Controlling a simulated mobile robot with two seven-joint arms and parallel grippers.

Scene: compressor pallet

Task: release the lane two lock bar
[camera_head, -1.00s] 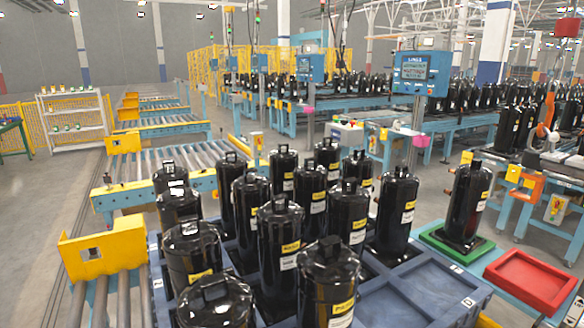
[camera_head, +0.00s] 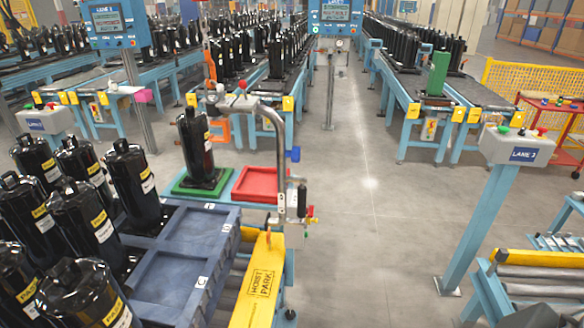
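I cannot pick out the lane two lock bar with certainty. A blue screen (camera_head: 336,12) at the top centre is cut by the frame edge, and its lane number is hard to read. A grey control box (camera_head: 518,147) with a LANE label and coloured buttons stands on a blue post at the right. Another labelled box (camera_head: 45,120) stands at the left. An upright green block (camera_head: 438,74) sits across the near end of the right-hand lane. Neither of my grippers is in view.
Black compressors (camera_head: 80,218) stand in a blue pallet (camera_head: 190,262) at lower left. Beyond it are a green tray (camera_head: 187,187), a red tray (camera_head: 258,184), a bent metal hoist pipe (camera_head: 276,125) and a yellow HOIST PARK beam (camera_head: 262,283). The grey floor (camera_head: 365,220) is clear in the middle.

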